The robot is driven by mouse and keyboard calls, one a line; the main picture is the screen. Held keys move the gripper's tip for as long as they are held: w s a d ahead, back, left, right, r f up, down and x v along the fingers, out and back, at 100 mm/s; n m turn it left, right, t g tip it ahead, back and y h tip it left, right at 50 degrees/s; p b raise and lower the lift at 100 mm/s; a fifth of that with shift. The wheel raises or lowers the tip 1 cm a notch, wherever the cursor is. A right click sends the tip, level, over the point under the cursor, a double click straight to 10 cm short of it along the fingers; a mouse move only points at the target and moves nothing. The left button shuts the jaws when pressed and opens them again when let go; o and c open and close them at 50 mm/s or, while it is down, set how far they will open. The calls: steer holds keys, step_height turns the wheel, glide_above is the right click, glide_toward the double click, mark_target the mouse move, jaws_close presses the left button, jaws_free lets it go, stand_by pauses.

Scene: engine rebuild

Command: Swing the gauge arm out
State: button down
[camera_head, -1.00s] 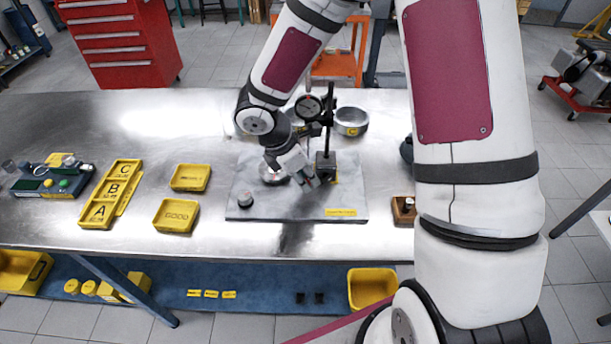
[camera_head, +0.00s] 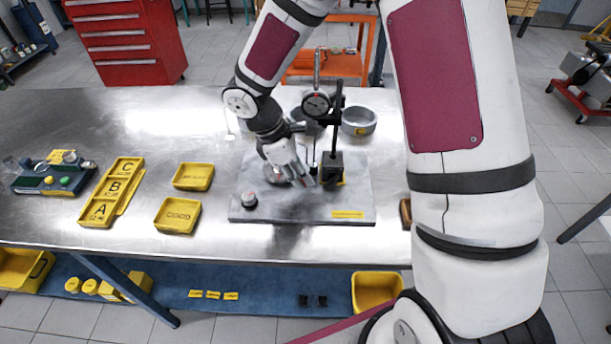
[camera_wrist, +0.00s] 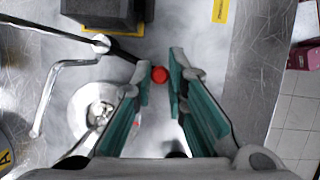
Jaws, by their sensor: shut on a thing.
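The gauge stand has a black base block (camera_head: 333,172) on the grey plate, a black post (camera_head: 339,120) and a round dial gauge (camera_head: 316,105) to the post's left. My gripper (camera_head: 308,180) is low over the plate, just left of the base block. In the wrist view my gripper (camera_wrist: 160,82) has its green-sided fingers closed around a red knob (camera_wrist: 160,74). A thin dark rod (camera_wrist: 121,52) runs from a silver joint towards this knob. A bent chrome rod (camera_wrist: 58,75) is to the left. A round metal part (camera_wrist: 92,102) is partly hidden by the left finger.
The grey plate (camera_head: 300,215) has a small round knob-like piece (camera_head: 249,201) at its front left. A metal ring (camera_head: 359,121) stands behind. Yellow trays (camera_head: 178,216) and a lettered A-B-C tray (camera_head: 112,192) lie left. My arm covers the table's right side.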

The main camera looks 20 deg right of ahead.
steer(key=shift+w+a+m+g+b, duration=0.35)
steer(key=shift+w+m, duration=0.1)
steer(key=shift+m, duration=0.55)
steer(key=c, duration=1.6)
jaws_free()
steer(key=v, duration=1.2)
steer(key=shift+d+r, duration=0.15)
steer(key=shift+c, duration=0.5)
